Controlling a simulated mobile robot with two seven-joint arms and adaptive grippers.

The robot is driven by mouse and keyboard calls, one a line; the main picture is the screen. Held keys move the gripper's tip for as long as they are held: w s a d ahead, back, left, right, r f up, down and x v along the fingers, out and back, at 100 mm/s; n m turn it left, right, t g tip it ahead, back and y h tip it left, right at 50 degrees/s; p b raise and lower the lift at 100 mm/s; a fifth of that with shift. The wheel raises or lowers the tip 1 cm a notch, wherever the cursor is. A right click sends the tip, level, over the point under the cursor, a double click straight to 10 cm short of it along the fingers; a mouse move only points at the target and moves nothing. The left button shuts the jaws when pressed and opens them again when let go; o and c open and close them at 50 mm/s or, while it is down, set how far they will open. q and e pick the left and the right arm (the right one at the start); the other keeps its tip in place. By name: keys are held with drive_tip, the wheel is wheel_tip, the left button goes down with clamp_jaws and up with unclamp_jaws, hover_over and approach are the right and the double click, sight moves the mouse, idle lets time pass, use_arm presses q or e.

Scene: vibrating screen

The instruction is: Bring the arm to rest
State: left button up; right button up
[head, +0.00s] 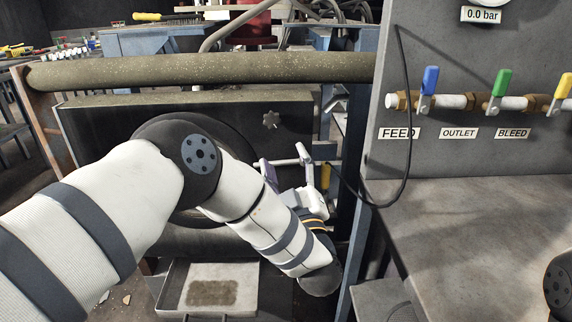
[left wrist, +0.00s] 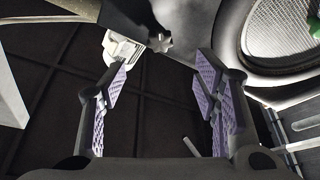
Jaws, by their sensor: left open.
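My left arm reaches in from the left across the front of a dark machine panel (head: 90,137). It bends down and then back up to my left gripper (head: 297,168). The gripper stands in front of the machine's right part, beside a blue upright post (head: 362,215). In the left wrist view its purple-padded fingers (left wrist: 160,98) are wide apart with nothing between them. My right gripper is not in view.
A thick horizontal tube (head: 200,70) spans above the panel. A metal tray (head: 240,300) with brown grit lies below my arm. At right a grey bench (head: 480,230) carries a panel with blue (head: 430,79), green (head: 502,82) and yellow (head: 564,85) valve handles and a hanging black cable (head: 405,120).

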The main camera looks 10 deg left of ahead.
use_arm(q)
drive_tip(key=shift+s+d+f, duration=0.15)
drive_tip(key=shift+s+d, duration=0.05)
drive_tip(key=shift+s, duration=0.2)
drive_tip(key=s+f+m+g+h, duration=0.25)
drive_tip(key=f+m+h, duration=0.2)
drive_tip(key=f, duration=0.45)
drive_tip(key=s+f+m+g+h, duration=0.2)
drive_tip(key=s+f+m+h, duration=0.25)
drive_tip(key=f, duration=0.55)
drive_tip(key=s+a+f+m+g+h, duration=0.2)
drive_tip(key=s+f+g, duration=0.4)
drive_tip(key=s+f, duration=0.55)
drive_tip(key=s+a+g, duration=0.2)
drive_tip(key=s+g, duration=0.1)
drive_tip(key=s, duration=0.7)
drive_tip(key=s+a+g, duration=0.2)
drive_tip(key=s+g, duration=0.2)
drive_tip(key=s, duration=0.7)
drive_tip(key=s+a+m+g+p, duration=0.1)
drive_tip(key=s+a+g, duration=0.2)
drive_tip(key=s, duration=0.8)
drive_tip(key=shift+g+y, duration=0.4)
drive_tip(key=shift+g, duration=0.25)
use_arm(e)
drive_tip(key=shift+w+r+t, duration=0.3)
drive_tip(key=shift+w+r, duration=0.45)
